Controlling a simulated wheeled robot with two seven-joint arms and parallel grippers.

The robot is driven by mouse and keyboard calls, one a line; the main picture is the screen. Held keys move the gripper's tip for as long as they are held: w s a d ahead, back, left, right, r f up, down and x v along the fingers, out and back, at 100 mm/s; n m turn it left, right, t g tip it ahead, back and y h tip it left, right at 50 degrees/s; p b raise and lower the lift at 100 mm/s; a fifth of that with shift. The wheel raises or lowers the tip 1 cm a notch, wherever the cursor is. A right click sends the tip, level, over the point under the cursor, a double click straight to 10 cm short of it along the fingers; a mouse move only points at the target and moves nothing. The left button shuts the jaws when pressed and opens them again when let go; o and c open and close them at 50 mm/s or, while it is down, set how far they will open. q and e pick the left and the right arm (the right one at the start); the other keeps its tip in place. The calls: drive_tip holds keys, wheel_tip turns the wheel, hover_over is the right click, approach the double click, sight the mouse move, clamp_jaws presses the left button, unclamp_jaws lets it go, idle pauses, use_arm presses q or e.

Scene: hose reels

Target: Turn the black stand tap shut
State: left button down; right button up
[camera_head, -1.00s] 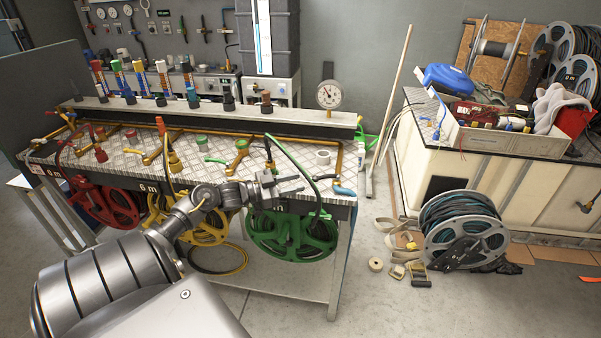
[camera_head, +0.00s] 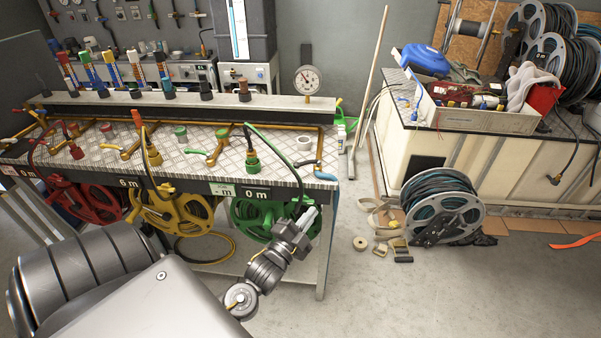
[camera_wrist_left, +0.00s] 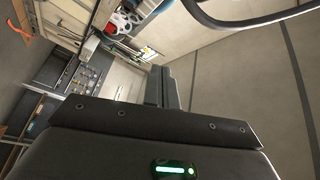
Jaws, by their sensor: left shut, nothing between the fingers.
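Several upright stand pieces with coloured tops are in a row along the back rail of the bench in the head view. My left gripper (camera_head: 310,216) is shut and empty, low in front of the bench's right end, by the green hose reel (camera_head: 248,214), well apart from the back rail. The left wrist view shows its dark body and fingers (camera_wrist_left: 165,88). My right gripper is out of view.
The chequer-plate bench top (camera_head: 225,165) carries several taps, with green and yellow hoses looping above it. Red (camera_head: 88,203) and yellow (camera_head: 178,212) reels hang along its front. A round gauge (camera_head: 307,81) stands at the back right.

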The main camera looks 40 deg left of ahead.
use_arm(q)
drive_tip(key=s+a+m+g+y, duration=0.1)
drive_tip(key=s+a+m+y, duration=0.15)
drive_tip(key=a+y, duration=0.2)
drive_tip(key=m+p, duration=0.2)
approach(307, 163)
drive_tip(key=w+d, duration=0.2)
drive_tip(key=w, duration=0.1)
drive_tip(key=shift+w+a+r+g+p, duration=0.15)
drive_tip(key=shift+w+a+p, duration=0.15)
drive_tip(key=shift+a, duration=0.2)
drive_tip(key=shift+w+a+r+g+p, duration=0.1)
drive_tip(key=shift+w+a+g+p, duration=0.1)
drive_tip(key=shift+w+a, duration=0.25)
drive_tip(key=shift+w+a+r, duration=0.1)
drive_tip(key=shift+w+a, duration=0.15)
drive_tip(key=shift+a, duration=0.7)
